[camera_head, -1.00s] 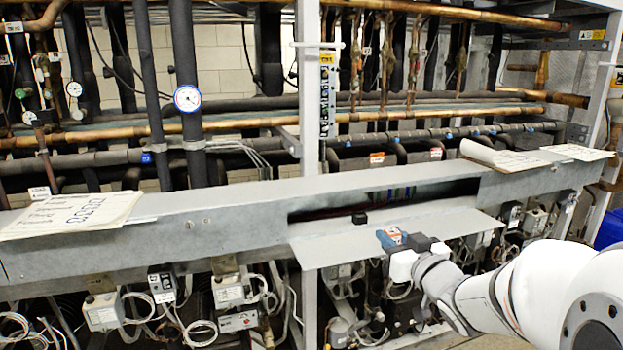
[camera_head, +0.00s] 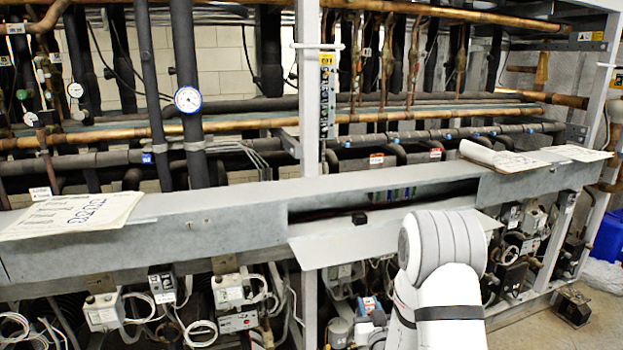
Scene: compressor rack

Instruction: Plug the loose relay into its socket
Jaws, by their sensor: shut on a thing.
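The loose relay (camera_head: 371,304) is a small blue block with a bit of orange and white. It shows low in the view, below the front edge of the fold-down metal shelf. My gripper (camera_head: 369,314) is shut on it, small and partly hidden by my own arm, so the grip's detail is hard to see. A small black block (camera_head: 359,218), which may be the socket, sits at the back of the shelf by the open slot of the grey duct. The relay is well apart from it, lower and nearer to me.
The grey metal shelf (camera_head: 335,246) juts out from the duct (camera_head: 235,229); my arm covers its right part. Papers lie on the duct at left (camera_head: 70,212) and right (camera_head: 505,158). Control boxes (camera_head: 228,290) and loose cables crowd the space below. Coloured terminals (camera_head: 393,193) show inside the slot.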

